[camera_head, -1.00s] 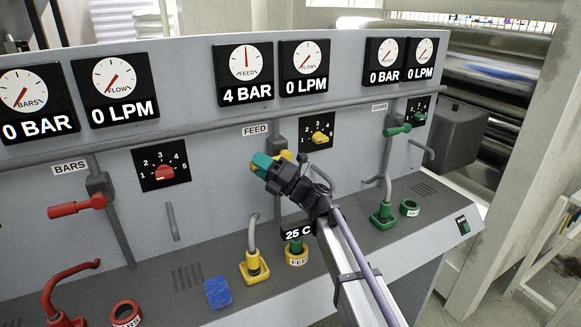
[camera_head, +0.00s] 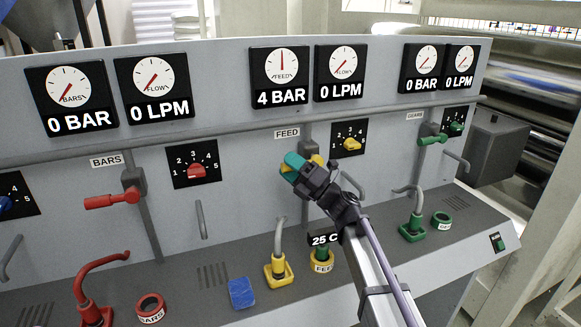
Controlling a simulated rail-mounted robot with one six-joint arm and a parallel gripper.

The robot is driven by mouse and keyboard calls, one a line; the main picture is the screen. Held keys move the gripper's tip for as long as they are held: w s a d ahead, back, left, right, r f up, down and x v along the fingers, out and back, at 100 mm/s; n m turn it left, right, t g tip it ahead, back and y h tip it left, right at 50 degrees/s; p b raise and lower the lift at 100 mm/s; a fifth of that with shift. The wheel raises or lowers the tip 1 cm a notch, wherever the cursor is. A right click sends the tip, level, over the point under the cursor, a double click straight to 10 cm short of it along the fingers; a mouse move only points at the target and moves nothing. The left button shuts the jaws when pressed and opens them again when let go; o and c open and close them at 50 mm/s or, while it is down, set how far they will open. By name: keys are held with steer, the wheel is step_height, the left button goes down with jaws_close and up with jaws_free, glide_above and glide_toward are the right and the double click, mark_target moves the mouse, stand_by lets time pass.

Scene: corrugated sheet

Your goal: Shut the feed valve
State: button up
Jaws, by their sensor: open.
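The feed valve (camera_head: 317,160) is the yellow-handled valve on the grey panel, just below the FEED label. Its grey body sits on a vertical pipe. Yellow shows on both sides of my gripper's teal tip, but most of the handle is hidden behind the gripper, so its exact angle is unclear. My gripper (camera_head: 292,168) is open at the handle, overlapping it in the picture; I cannot tell whether it touches. The FEED pressure gauge (camera_head: 281,77) above reads 4 BAR, and the FEED flow gauge (camera_head: 342,73) reads 0 LPM.
A red valve handle (camera_head: 112,199) is to the left and a green one (camera_head: 433,139) to the right. A yellow selector knob (camera_head: 351,144) is close to my gripper's right. A yellow-based spout (camera_head: 279,268), a yellow ring (camera_head: 322,263) and a blue sponge (camera_head: 242,292) are on the ledge below.

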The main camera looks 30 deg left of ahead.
steer(key=b+v, duration=0.5)
steer(key=v, duration=0.5)
steer(key=shift+d+f, duration=0.2)
steer(key=shift+d, duration=0.15)
steer(key=s+d+f+n+h+p, duration=0.4)
steer(key=d+f+n+h, duration=0.25)
steer(key=d+n, duration=0.4)
steer(key=s+d+f+n+h+p, duration=0.35)
steer(key=d+f+n+h, duration=0.3)
steer(key=d+n, duration=0.4)
steer(key=s+d+f+n+h+p, duration=0.1)
steer(key=s+d+n+h, duration=0.3)
steer(key=d, duration=0.6)
steer(key=s+d+f+n+h+p, duration=0.1)
steer(key=s+d+n+h, duration=0.2)
steer(key=d+n+h, duration=0.3)
steer(key=d, duration=0.5)
steer(key=shift+s+f+n, duration=0.2)
steer(key=shift+s+n, duration=0.2)
